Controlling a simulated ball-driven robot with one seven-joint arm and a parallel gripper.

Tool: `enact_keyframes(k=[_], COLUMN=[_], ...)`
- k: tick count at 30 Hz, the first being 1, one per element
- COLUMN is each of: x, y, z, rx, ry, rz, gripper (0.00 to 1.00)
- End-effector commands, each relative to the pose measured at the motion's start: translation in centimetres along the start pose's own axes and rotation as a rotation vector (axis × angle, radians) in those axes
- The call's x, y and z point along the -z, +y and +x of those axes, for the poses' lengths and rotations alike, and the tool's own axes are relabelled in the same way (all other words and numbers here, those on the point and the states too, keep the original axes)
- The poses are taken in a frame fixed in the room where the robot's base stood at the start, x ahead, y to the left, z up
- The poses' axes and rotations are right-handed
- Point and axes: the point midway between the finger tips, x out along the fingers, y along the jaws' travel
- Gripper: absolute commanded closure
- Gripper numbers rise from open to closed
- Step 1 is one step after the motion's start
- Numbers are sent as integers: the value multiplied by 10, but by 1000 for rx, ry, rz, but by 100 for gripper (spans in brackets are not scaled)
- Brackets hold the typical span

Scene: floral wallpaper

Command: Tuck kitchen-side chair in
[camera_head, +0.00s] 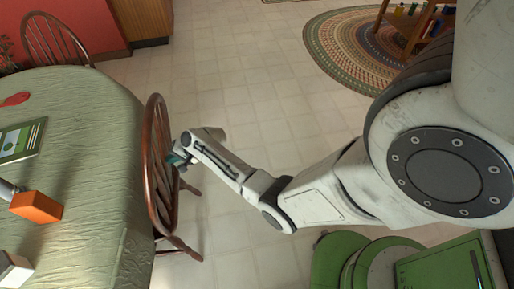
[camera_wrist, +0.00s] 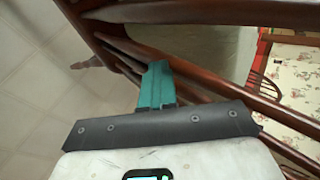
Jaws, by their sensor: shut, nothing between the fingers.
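A brown wooden spindle-back chair (camera_head: 154,172) stands at the right side of the cloth-covered table (camera_head: 85,130), its curved back facing my arm. Its seat is largely hidden by its back and the table. Two of its legs show on the floor. In the wrist view its dark red-brown spindles (camera_wrist: 200,93) fill the upper middle and right. My gripper (camera_head: 176,159) is right at the chair's back, on the side away from the table. Its teal fingers (camera_wrist: 155,85) are shut and empty, close to the spindles; I cannot tell whether they touch.
A second wooden chair (camera_head: 55,42) stands at the table's far end. On the table are an orange-headed object (camera_head: 36,207), a green book (camera_head: 20,141) and a red item (camera_head: 15,99). A braided oval rug (camera_head: 345,50) lies at the back right. The tiled floor (camera_head: 240,75) between is clear.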

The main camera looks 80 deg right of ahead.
Motion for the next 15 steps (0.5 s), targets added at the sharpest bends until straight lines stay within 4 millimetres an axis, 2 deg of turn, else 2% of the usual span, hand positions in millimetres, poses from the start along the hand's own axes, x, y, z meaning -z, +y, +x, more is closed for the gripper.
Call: enact_keyframes(k=[1, 9, 15], x=[-2, -2, -2], y=[-8, -10, -11], z=[4, 3, -15], rx=[12, 16, 18], ry=[-4, -4, -3], rz=[-9, -12, -11], gripper=[100, 100, 100])
